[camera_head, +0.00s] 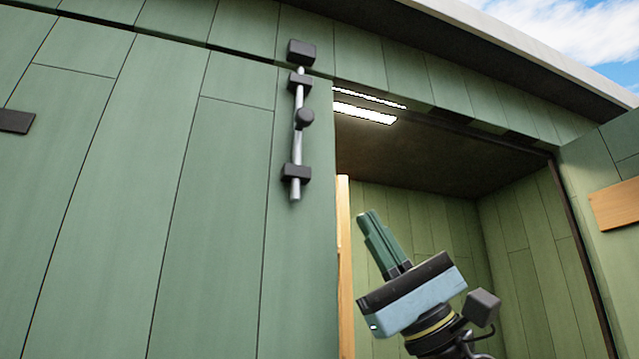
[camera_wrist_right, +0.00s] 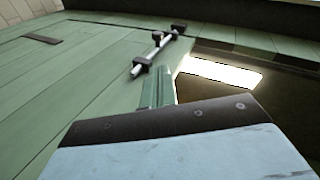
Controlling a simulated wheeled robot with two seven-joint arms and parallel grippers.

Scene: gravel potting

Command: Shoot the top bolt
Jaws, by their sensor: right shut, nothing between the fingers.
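The top bolt is a grey metal rod (camera_head: 297,145) standing upright on the green left door (camera_head: 200,180). It runs through two dark brackets, the upper one (camera_head: 300,83) and the lower one (camera_head: 296,173). A round dark knob (camera_head: 304,118) sits on the rod between them. A dark keeper block (camera_head: 301,53) is fixed on the frame above the door; the rod's top end is close below it. My right gripper (camera_head: 369,216) is shut and empty, below and right of the bolt, apart from it. The right wrist view shows its green fingers (camera_wrist_right: 157,88) and the rod (camera_wrist_right: 152,54) beyond. My left gripper is out of view.
The doorway right of the left door is open, with a lit strip (camera_head: 364,113) under its ceiling. A wooden edge strip (camera_head: 345,260) lines the door's side. The right door (camera_head: 608,160) stands open. The space before the bolt is clear.

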